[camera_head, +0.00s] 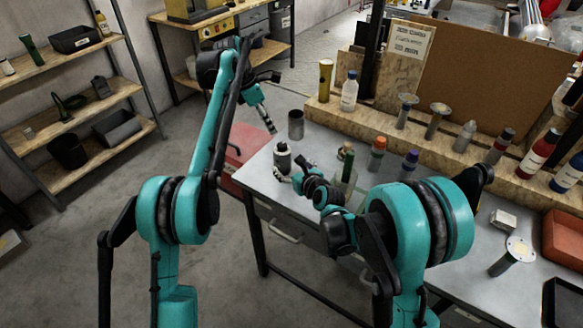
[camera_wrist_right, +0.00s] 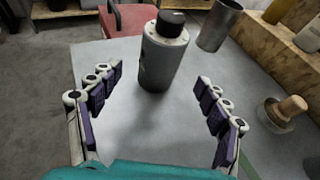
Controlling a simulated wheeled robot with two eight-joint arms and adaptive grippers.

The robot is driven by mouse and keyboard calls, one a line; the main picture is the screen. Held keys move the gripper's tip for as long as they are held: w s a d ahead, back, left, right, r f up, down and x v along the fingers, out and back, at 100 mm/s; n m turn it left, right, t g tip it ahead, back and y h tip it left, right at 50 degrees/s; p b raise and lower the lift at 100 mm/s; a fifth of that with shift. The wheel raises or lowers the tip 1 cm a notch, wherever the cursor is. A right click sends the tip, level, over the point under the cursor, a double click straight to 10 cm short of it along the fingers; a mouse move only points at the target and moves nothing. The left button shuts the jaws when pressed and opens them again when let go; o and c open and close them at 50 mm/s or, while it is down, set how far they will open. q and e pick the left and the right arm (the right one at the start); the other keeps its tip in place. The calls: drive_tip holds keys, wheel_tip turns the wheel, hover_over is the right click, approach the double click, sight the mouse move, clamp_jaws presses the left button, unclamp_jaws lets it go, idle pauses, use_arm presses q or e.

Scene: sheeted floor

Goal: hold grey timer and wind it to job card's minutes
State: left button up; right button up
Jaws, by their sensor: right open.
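The grey timer (camera_head: 283,156) stands upright near the left edge of the grey table; it is a dark grey cylinder with a black knob on top. In the right wrist view the timer (camera_wrist_right: 160,58) is ahead of my right gripper (camera_wrist_right: 160,95), whose purple-padded fingers are spread wide and empty. The timer is beyond the fingertips, apart from them. In the head view my right gripper (camera_head: 296,172) is just in front of the timer. My left gripper (camera_head: 268,122) hangs above and left of the timer; its fingers are too small to read. A paper card (camera_head: 409,40) leans at the back, its text illegible.
A metal cup (camera_head: 296,124) stands just behind the timer. A green container (camera_head: 343,178), an orange-capped bottle (camera_head: 377,152) and a purple-capped bottle (camera_head: 408,164) stand to the right. A wooden ledge (camera_head: 440,142) with several bottles runs along the back. A red chest (camera_head: 240,150) is beyond the left edge.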

sight(283, 160)
drive_tip(key=x, duration=0.7)
drive_tip(key=shift+w+a+f, duration=0.1)
drive_tip(key=shift+w+a, duration=0.05)
drive_tip(key=shift+w, duration=0.1)
